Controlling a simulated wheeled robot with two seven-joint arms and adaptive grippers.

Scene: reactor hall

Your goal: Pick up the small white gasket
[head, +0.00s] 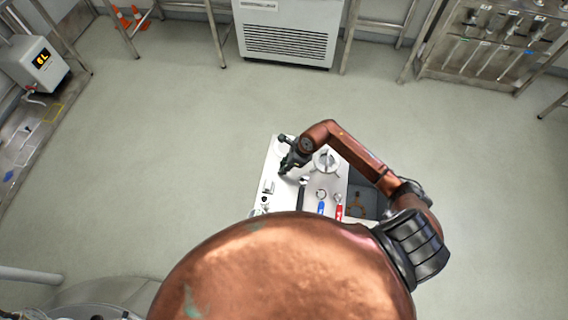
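My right arm reaches in from the right over a light-coloured work surface (268,172). My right gripper (284,170) points down over the left part of this surface. Its fingers are small and dark here, so I cannot tell whether they are open or shut, or whether they touch anything. I cannot pick out the small white gasket for sure; it may be hidden by the gripper or too pale against the surface. A larger white round part (326,161) lies right of the gripper, partly beside my arm. My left gripper is not in view.
A small ring (321,194), a blue-handled tool (320,208), a red-handled tool (339,212) and a black tool (302,192) lie nearer me. Small metal parts (267,187) lie at the left. A grey bin (362,203) adjoins at right. The floor around is clear.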

